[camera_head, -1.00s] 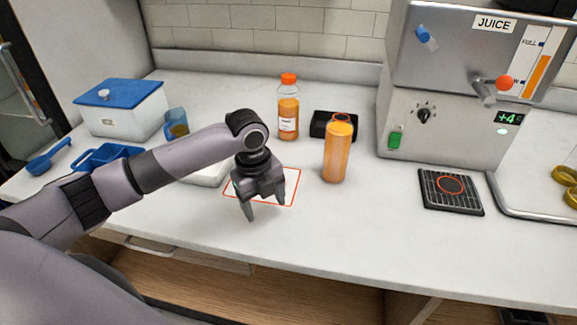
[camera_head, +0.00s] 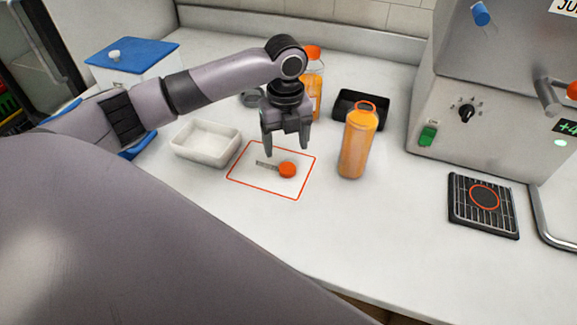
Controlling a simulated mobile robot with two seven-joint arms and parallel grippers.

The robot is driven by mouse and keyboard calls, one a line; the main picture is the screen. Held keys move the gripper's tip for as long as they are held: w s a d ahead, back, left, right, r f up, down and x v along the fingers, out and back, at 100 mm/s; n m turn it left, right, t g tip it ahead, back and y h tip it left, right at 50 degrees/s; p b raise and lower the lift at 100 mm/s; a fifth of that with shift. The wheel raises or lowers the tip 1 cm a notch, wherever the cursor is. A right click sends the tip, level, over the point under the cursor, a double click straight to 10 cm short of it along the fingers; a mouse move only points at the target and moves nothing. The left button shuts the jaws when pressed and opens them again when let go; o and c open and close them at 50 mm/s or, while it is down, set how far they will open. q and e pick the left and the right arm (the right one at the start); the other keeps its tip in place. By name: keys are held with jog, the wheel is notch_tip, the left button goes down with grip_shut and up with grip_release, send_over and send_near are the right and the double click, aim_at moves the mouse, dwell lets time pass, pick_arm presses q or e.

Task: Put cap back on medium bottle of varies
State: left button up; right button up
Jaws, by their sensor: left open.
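An orange cap (camera_head: 287,170) lies on the counter inside a red-outlined square (camera_head: 268,192). An orange-filled bottle (camera_head: 356,148) stands upright right of the square, with an orange ring around its top; I cannot tell for sure whether its mouth is open. A second bottle (camera_head: 317,88) with an orange cap on stands farther back, partly hidden by my left arm. My left gripper (camera_head: 287,147) points down, open and empty, just behind and above the loose cap, left of the nearer bottle. My right gripper is out of view.
A white tray (camera_head: 206,158) sits left of the square. A black tray (camera_head: 373,96) is behind the nearer bottle. The juice machine (camera_head: 445,135) and a drip grate (camera_head: 483,230) are at right. The front counter is clear.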

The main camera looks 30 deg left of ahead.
aim_at(287, 168)
pick_arm(q)
jog(key=shift+f, duration=1)
jog(key=shift+w+d+f, duration=0.1)
jog(key=shift+f, duration=2.55)
jog(key=c, duration=1.1)
